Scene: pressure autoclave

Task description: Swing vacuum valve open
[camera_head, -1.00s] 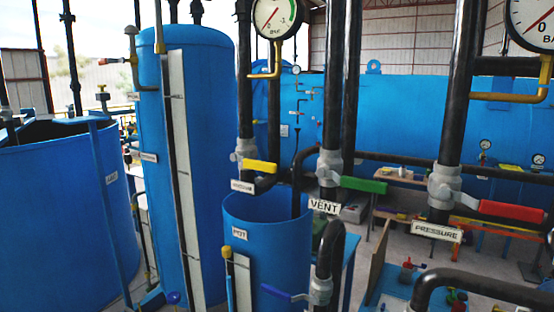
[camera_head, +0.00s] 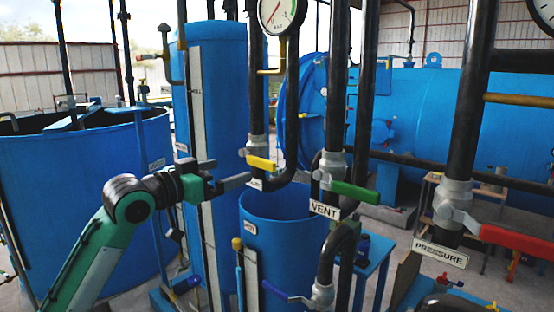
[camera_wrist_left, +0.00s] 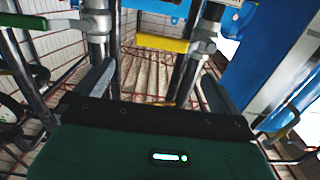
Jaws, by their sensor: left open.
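The vacuum valve has a yellow handle (camera_head: 261,163) on a grey valve body on a black pipe, left of the green VENT handle. The handle lies roughly level. Its label is partly hidden in the head view. My left gripper (camera_head: 236,180) is just left of the handle, with its fingers pointing right. In the left wrist view the fingers of my left gripper (camera_wrist_left: 155,88) are spread apart and empty. The yellow handle (camera_wrist_left: 162,45) shows beyond and between them, apart from the fingers. My right gripper is not in view.
The green VENT handle (camera_head: 355,192) and red PRESSURE handle (camera_head: 515,238) are to the right. A gauge (camera_head: 281,14) hangs above the yellow handle. The blue pot (camera_head: 285,240) stands below. A tall blue tank (camera_head: 218,90) stands behind my left arm.

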